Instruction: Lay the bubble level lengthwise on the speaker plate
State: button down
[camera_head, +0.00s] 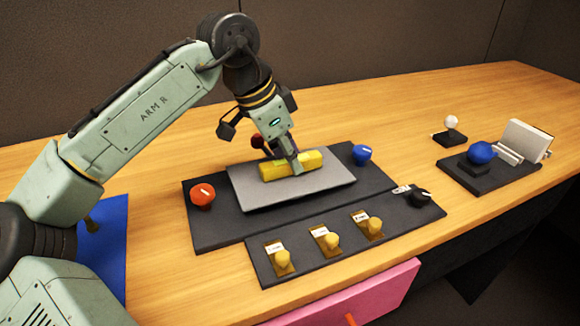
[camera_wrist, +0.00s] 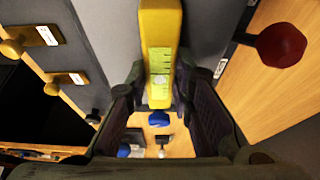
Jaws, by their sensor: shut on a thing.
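The yellow bubble level (camera_head: 309,161) is at the grey speaker plate (camera_head: 330,180), its long side along the plate's length. I cannot tell whether it touches the plate or hangs just above it. My gripper (camera_head: 295,168) is shut on the level near its middle. In the wrist view the level (camera_wrist: 160,40), with its green marked face, runs between the two dark fingers of my gripper (camera_wrist: 160,100). The fingers hide part of the level in the head view.
A dark panel (camera_head: 215,230) lies under the plate, with a red knob (camera_head: 202,195) and a blue knob (camera_head: 361,154). In front are several yellow switches (camera_head: 332,240) and a black knob (camera_head: 421,196). A blue trackball (camera_head: 481,152) stands right. A pink drawer (camera_head: 350,297) juts out in front.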

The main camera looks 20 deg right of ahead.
jog(key=shift+r, duration=0.1)
jog(key=shift+f, duration=0.2)
jog(key=c, duration=1.4)
grip_release()
jog(key=v, duration=1.2)
jog(key=shift+r+p, duration=0.25)
jog(key=shift+p, duration=0.15)
